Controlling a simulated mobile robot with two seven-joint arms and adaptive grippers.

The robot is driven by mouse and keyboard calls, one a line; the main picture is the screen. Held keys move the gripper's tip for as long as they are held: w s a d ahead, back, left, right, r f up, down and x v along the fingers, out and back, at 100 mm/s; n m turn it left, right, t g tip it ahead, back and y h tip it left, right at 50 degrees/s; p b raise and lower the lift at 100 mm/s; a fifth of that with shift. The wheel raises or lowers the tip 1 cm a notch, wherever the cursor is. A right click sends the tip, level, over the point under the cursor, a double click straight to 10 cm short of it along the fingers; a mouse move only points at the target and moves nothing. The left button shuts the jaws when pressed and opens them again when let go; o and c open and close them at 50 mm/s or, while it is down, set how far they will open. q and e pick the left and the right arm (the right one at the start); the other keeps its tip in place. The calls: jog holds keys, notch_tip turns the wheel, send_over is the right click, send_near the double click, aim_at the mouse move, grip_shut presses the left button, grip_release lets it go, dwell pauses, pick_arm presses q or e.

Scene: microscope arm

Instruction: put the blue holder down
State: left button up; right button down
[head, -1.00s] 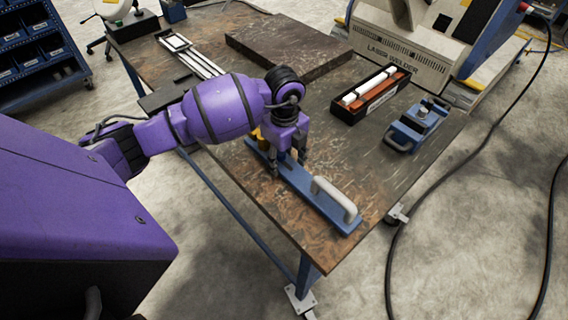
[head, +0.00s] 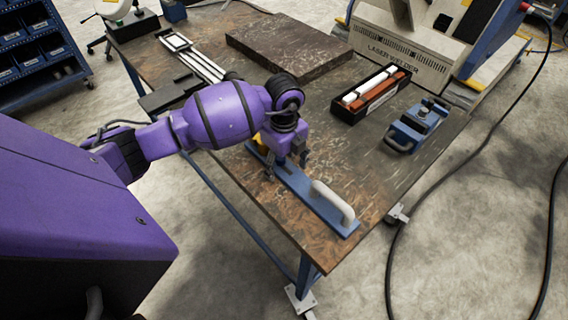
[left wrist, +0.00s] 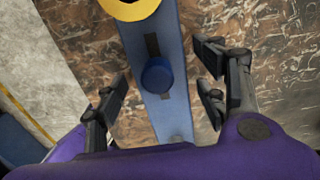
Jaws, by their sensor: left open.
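The blue holder (head: 318,203) is a long flat blue bar with a pale grey handle at its near end. It lies on the worktable (head: 238,163) along the front edge. My left gripper (head: 285,172) is just above the middle of the bar, pointing down. In the left wrist view the holder (left wrist: 148,40) runs between the spread fingers of the left gripper (left wrist: 165,92), with a blue knob (left wrist: 157,75) between them. The fingers are open and apart from the knob. A yellow ring-shaped part (left wrist: 130,8) sits at the bar's far end. My right gripper is out of view.
A second blue device (head: 415,125) with a grey handle stands at the table's right side. A dark box with white and red pieces (head: 371,94) and a thick dark slab (head: 289,46) lie behind. The tabletop between them is clear.

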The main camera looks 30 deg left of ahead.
aim_at(284, 160)
pick_arm(q)
notch_tip(284, 160, up, 12)
dwell(0.4)
